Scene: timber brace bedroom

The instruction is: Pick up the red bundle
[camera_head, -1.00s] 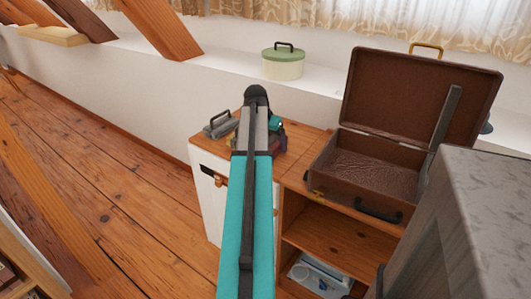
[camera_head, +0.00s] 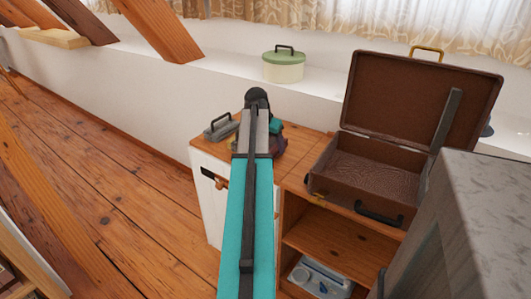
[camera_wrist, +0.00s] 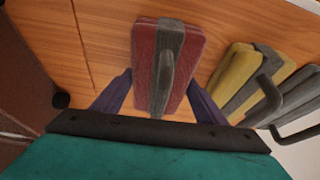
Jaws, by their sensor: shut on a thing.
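The red bundle (camera_wrist: 146,52) is a dark red block with a grey strap and raised grey handle on top. It sits on the wooden cabinet top in the wrist view. My gripper (camera_wrist: 160,80) has its purple fingers on both sides of the bundle and is shut on it. I cannot tell whether the bundle is lifted off the wood. In the head view my arm hides the bundle, and only part of the gripper shows at the cabinet's back.
A yellow and grey bundle with a handle (camera_wrist: 236,72) lies close right in the wrist view. In the head view, a grey handled object (camera_head: 221,129) lies left of my arm. An open brown suitcase (camera_head: 425,95) stands right. A green-lidded pot (camera_head: 283,70) sits on the ledge.

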